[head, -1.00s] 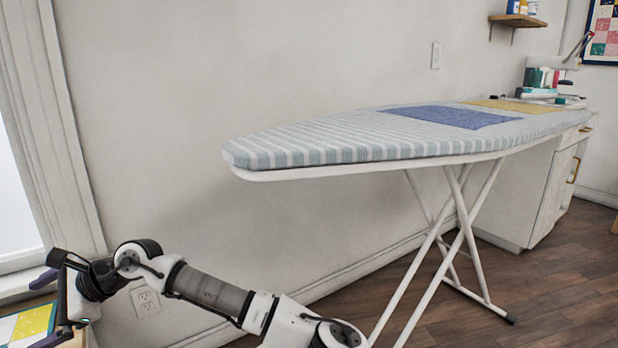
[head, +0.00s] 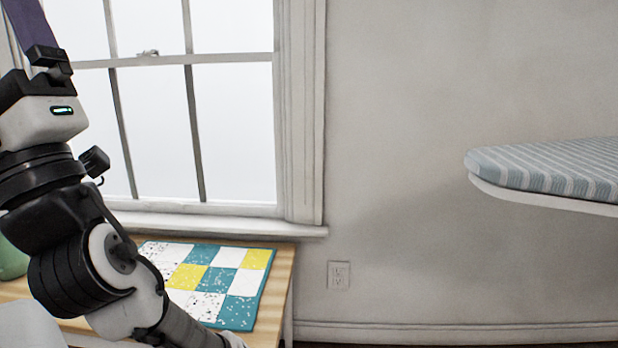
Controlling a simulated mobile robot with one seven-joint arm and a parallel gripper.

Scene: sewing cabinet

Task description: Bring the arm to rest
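My arm rises along the left side of the head view, bent at a black joint, with its wrist near the upper left corner. My gripper (head: 38,32) points upward there, and one purple finger shows, cut off by the top edge. Its fingertips are out of frame, so I cannot tell whether it is open or shut, and I see no object in the visible part. The arm passes in front of the window and the left part of a wooden table.
A wooden table (head: 272,300) stands below the window (head: 235,130), with a teal, white and yellow patchwork piece (head: 240,282) on it. A green rounded object (head: 12,260) sits at its left. The ironing board (head: 550,170) juts in at right.

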